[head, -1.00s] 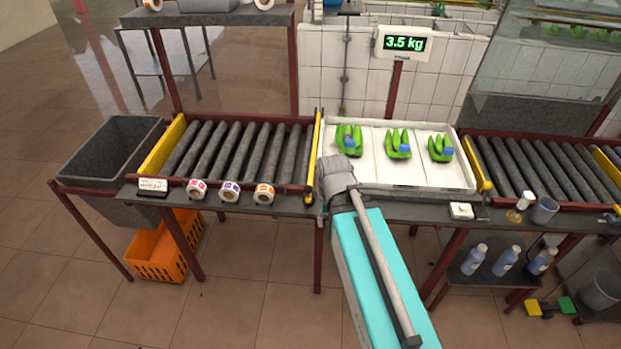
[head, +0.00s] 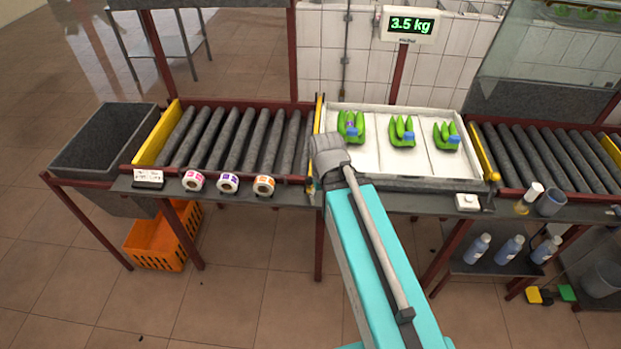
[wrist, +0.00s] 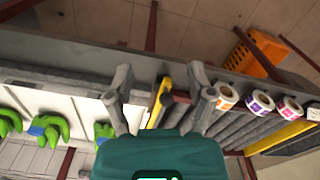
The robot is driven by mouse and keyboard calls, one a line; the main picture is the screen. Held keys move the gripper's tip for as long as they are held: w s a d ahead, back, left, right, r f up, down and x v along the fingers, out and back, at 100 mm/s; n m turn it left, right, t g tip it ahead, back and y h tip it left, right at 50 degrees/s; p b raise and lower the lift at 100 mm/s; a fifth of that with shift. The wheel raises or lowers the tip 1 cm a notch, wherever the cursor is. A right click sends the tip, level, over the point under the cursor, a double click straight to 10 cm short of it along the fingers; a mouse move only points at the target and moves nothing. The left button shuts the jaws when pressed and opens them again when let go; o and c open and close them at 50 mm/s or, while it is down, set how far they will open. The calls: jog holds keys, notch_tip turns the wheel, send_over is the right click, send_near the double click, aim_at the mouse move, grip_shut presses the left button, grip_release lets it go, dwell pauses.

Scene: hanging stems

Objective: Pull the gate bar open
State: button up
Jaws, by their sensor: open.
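A yellow gate bar (head: 318,128) stands between the left roller conveyor and the white tray. In the head view my gripper (head: 327,158) is at its near end and hides that part. In the wrist view the bar's yellow end (wrist: 159,100) shows between the two spread fingers of my gripper (wrist: 160,74), with gaps on both sides. The gripper is open and holds nothing. I cannot tell how far the fingers are above the bar. Another yellow bar (head: 484,160) stands at the tray's right end.
The white tray (head: 350,176) holds green banana bunches right of the gripper. Several label rolls (head: 228,183) sit on the front ledge to the left. A small white box (head: 467,202) and bottles are on the right. A weight display (head: 410,25) stands behind.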

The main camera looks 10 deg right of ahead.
aim_at(310, 177)
jog(key=w+r+m+p, duration=0.2)
jog(key=w, duration=0.6)
jog(key=w+r+m+p, duration=0.2)
jog(key=w+m, duration=0.1)
jog(key=w, duration=0.4)
jog(key=shift+w+a+r, duration=0.2)
jog(key=shift+w+r, duration=0.05)
jog(key=shift+w, duration=0.15)
jog(key=shift+f, duration=0.2)
notch_tip(310, 177, down, 14)
jog(key=b, duration=1.3)
jog(key=shift+r, duration=0.25)
grip_shut()
